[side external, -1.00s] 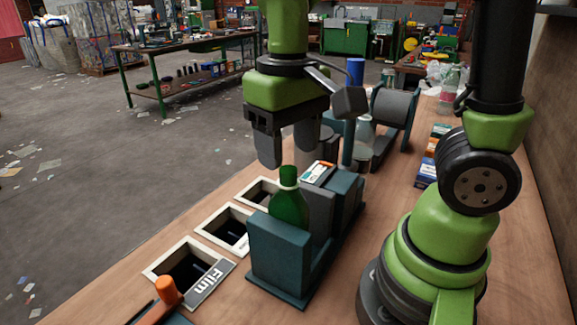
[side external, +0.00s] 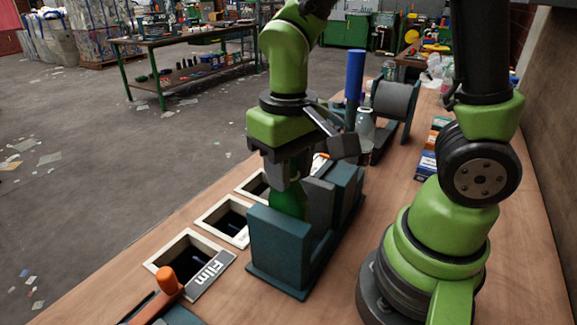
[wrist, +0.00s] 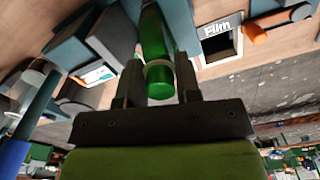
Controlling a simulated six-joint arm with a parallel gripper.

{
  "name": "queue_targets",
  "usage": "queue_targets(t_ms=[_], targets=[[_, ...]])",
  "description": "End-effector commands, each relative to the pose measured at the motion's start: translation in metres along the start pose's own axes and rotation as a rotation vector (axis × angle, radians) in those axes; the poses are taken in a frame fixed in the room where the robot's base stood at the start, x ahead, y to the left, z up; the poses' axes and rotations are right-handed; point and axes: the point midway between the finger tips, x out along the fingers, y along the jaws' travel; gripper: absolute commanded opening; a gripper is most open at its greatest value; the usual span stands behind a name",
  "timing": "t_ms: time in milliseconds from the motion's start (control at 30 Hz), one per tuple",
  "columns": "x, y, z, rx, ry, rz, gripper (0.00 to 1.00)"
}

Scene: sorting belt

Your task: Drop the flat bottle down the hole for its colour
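The green bottle (side external: 288,203) stands upright in a dark teal holder (side external: 280,240), its lower part hidden by the holder's front wall. My gripper (side external: 288,182) points down over it, with its fingers on either side of the bottle's upper part. In the wrist view the bottle (wrist: 155,42) lies between the two fingers (wrist: 159,72), which sit close against it and look closed on it. Three pale-framed holes run along the bench: a near one (side external: 160,262) by a "Film" plate (side external: 208,275), a middle one (side external: 207,216), and a far one (side external: 243,187) partly hidden.
Teal and grey blocks (side external: 345,180) adjoin the holder. Behind stand a blue cylinder (side external: 355,75), a clear bottle (side external: 365,123) and a grey roller (side external: 395,98). Small boxes (side external: 428,163) lie near my base.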

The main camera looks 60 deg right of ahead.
Motion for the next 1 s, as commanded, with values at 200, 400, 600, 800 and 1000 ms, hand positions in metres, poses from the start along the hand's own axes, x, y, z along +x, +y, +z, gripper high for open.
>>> queue_targets(t_ms=[200, 400, 600, 800, 1000], targets=[[-0.002, 0.0, 0.0, 0.001, 0.002, -0.002, 0.07], [-0.009, -0.001, -0.001, 0.001, 0.003, -0.002, 0.04], [-0.018, -0.001, -0.001, 0.001, 0.003, -0.003, 0.04], [-0.026, -0.001, 0.0, 0.002, 0.002, -0.003, 0.04], [-0.03, 0.0, 0.0, 0.001, 0.001, -0.002, 0.03]])
